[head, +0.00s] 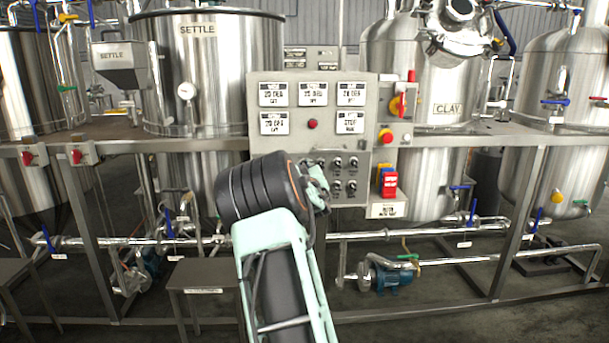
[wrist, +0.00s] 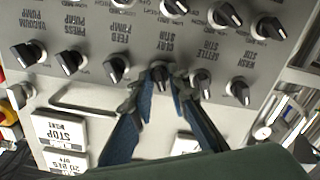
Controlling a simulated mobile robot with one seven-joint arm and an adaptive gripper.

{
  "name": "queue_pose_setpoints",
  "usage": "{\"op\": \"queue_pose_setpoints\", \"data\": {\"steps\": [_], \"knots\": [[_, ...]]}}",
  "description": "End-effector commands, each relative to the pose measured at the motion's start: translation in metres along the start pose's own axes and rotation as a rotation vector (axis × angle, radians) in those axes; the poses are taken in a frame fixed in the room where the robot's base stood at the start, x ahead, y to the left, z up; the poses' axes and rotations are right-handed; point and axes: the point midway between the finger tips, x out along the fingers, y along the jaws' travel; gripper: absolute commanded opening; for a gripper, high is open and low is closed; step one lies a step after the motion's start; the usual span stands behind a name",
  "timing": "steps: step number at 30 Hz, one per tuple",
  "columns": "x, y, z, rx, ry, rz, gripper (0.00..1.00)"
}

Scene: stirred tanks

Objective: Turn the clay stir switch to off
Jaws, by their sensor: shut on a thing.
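The clay stir switch (wrist: 160,70) is a small black rotary knob on the grey control panel (wrist: 110,92). Its label reads upside down in the wrist view. The two fingers of my gripper (wrist: 160,82) close around this knob from both sides. The fingers partly cover it, and I cannot tell which way its pointer is set. In the head view my gripper (head: 320,185) is at the lower part of the panel (head: 352,144). My arm hides the left part of the knob rows there, including the gripped switch.
The feed pump knob (wrist: 115,68) and the settle stir knob (wrist: 200,83) stand close on either side. A metal handle (wrist: 80,100) lies below the row. A red-handled switch (head: 398,105) and a red-and-yellow block (head: 387,181) are right of the panel.

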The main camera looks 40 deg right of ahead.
Motion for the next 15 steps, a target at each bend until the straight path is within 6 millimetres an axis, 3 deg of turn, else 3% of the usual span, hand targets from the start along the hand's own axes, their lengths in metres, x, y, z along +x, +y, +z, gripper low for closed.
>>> {"op": "queue_pose_setpoints", "data": {"steps": [15], "knots": [[0.0, -0.0003, 0.0002, -0.086, -0.001, 0.0, 0.0]]}}
